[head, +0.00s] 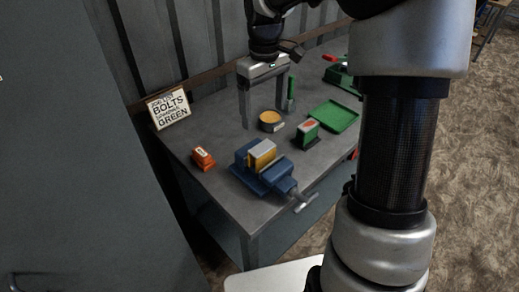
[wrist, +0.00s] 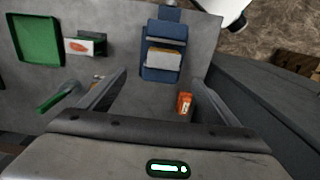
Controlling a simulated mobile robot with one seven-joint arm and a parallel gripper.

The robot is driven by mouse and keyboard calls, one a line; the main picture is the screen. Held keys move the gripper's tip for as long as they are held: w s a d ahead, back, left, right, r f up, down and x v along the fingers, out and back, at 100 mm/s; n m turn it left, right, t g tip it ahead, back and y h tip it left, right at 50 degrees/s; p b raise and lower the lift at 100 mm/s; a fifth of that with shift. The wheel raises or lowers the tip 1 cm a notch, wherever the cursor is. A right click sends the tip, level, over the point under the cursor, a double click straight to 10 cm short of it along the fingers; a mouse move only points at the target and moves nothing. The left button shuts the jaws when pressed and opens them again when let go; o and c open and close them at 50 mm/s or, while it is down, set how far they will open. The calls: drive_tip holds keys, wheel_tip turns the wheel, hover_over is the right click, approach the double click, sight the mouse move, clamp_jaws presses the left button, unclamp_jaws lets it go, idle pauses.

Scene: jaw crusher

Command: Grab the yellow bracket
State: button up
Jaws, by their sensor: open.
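A yellow block-like piece with a pale grey top, which looks like the yellow bracket (head: 263,158), sits between the jaws of a blue vise (head: 246,176) near the bench's front. In the wrist view the yellow bracket (wrist: 164,61) shows as a yellow edge under a pale top, in the blue vise (wrist: 165,28), ahead of my fingers. My gripper (head: 264,118) is open with its fingers pointing down, above the bench and behind the vise. In the wrist view my gripper (wrist: 161,78) has nothing between its fingers. The bracket's lower part is hidden by the vise.
A round yellow-topped object (head: 270,119), a green-and-grey box (head: 307,133), a green tray (head: 333,116) and an orange box (head: 203,158) surround the vise. A green-handled tool (head: 291,88) stands close to my gripper. A sign (head: 169,108) stands at the back left.

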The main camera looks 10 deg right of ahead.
hover_over(262, 147)
drive_tip(key=f, duration=0.8)
drive_tip(key=shift+w+d+f, duration=0.2)
drive_tip(key=shift+f, duration=0.05)
drive_tip(key=f, duration=0.4)
drive_tip(key=shift+s+a+b, duration=0.25)
drive_tip(key=shift+s+b, duration=0.1)
drive_tip(key=shift+f, duration=0.65)
drive_tip(key=c, duration=1.6)
drive_tip(key=shift+w, duration=0.1)
drive_tip(key=shift+c, duration=0.4)
drive_tip(key=shift+r, duration=0.2)
